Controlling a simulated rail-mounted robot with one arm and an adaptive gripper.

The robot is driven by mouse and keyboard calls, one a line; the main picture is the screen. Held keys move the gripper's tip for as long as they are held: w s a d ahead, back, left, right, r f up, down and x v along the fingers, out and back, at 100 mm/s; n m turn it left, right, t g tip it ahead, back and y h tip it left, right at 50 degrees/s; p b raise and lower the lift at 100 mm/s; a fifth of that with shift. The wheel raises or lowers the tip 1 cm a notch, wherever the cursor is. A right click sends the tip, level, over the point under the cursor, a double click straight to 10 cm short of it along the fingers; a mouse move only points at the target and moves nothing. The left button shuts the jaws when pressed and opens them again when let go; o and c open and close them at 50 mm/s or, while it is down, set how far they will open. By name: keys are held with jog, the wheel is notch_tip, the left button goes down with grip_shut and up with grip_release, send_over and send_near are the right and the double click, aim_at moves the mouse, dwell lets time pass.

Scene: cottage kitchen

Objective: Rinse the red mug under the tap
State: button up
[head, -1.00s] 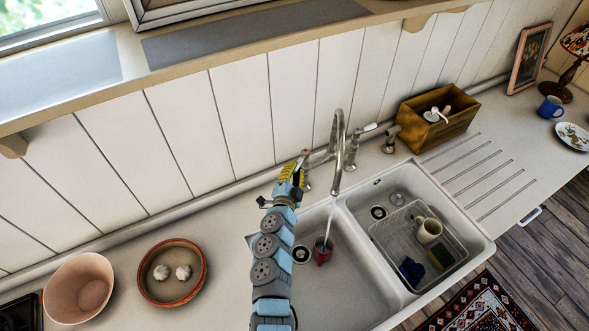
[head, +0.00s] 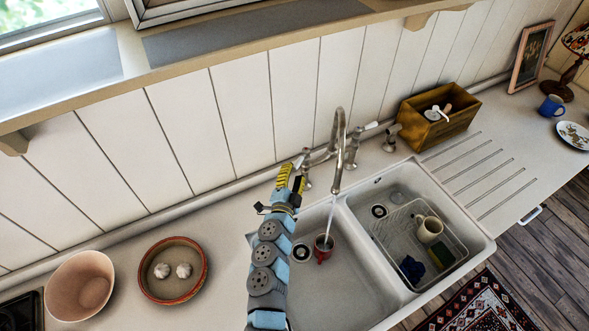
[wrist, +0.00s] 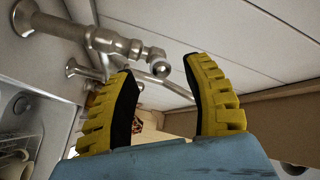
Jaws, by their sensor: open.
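The red mug (head: 322,250) stands in the left basin of the white sink (head: 350,290), under the tap (head: 338,150). A stream of water runs from the spout down to the mug. My gripper (head: 291,178) is at the back left of the sink, just left of the tap and well above the mug. It is open and empty, with its yellow fingers spread apart. In the wrist view the gripper (wrist: 165,100) points towards the tap's metal fittings (wrist: 95,38) and the wall. The mug does not show in the wrist view.
The right basin holds a wire rack (head: 425,235) with a cream mug (head: 429,229), a sponge and a dark blue cloth. A wooden box (head: 440,118) stands behind it. A terracotta dish (head: 173,271) and a pink bowl (head: 80,287) stand left.

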jog(key=s+a, duration=0.1)
jog(key=s, duration=0.8)
jog(key=shift+a, duration=0.25)
jog(key=shift+s, duration=0.1)
jog(key=shift+c, duration=0.4)
dwell(1.3)
